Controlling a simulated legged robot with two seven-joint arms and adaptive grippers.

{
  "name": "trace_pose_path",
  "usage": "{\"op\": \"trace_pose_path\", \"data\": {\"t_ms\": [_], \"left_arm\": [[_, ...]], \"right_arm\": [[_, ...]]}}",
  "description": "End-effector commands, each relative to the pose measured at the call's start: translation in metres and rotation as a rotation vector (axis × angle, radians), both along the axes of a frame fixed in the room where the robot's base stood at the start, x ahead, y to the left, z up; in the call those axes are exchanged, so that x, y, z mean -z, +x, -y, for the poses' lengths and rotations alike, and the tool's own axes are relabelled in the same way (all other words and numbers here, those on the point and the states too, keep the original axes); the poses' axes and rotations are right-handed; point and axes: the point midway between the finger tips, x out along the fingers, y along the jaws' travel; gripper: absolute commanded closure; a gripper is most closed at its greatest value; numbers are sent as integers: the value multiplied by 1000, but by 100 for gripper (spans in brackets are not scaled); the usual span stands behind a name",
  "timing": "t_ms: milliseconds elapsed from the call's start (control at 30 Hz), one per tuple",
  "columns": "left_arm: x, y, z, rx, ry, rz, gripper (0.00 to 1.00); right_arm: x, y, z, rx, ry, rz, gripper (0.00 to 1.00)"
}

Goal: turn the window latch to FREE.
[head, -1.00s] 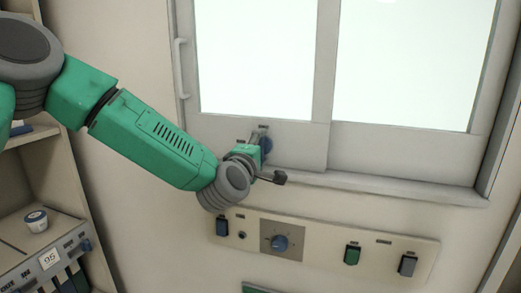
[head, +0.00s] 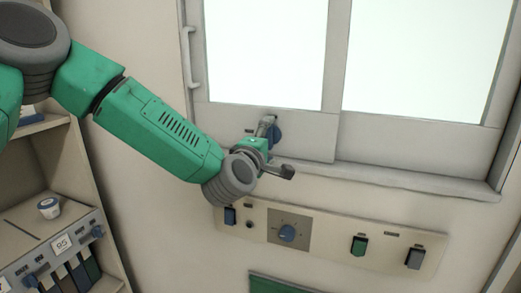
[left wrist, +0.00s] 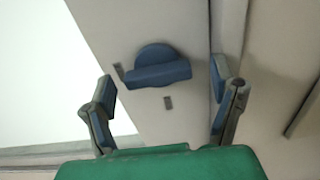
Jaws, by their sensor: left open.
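The window latch (left wrist: 157,70) is a blue knob with a rounded back and a bar handle, mounted on the pale lower frame of the window. In the left wrist view its bar lies nearly level, tilted slightly up to the right. Small dark label marks sit at its left and below it; I cannot read them. My left gripper (left wrist: 166,104) is open, with one finger on each side of the latch and apart from it. In the head view the latch (head: 277,132) shows partly behind my left gripper (head: 277,140). My right gripper is not in view.
A wall panel (head: 330,236) with a blue dial (head: 287,233) and several switches is below the window sill (head: 400,177). A white window handle (head: 190,58) is at upper left. A shelf unit with a small white jar (head: 49,208) stands at the left.

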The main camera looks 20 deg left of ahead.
Motion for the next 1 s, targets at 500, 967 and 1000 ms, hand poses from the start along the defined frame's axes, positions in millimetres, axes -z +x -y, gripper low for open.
{"op": "trace_pose_path", "data": {"t_ms": [500,967,1000], "left_arm": [[2,-96,-4,1,0,-4,21],[2,-105,-5,0,0,-2,21],[2,-105,-4,0,0,-2,21]], "right_arm": [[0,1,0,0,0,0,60],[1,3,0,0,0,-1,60],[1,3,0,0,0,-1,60]]}}
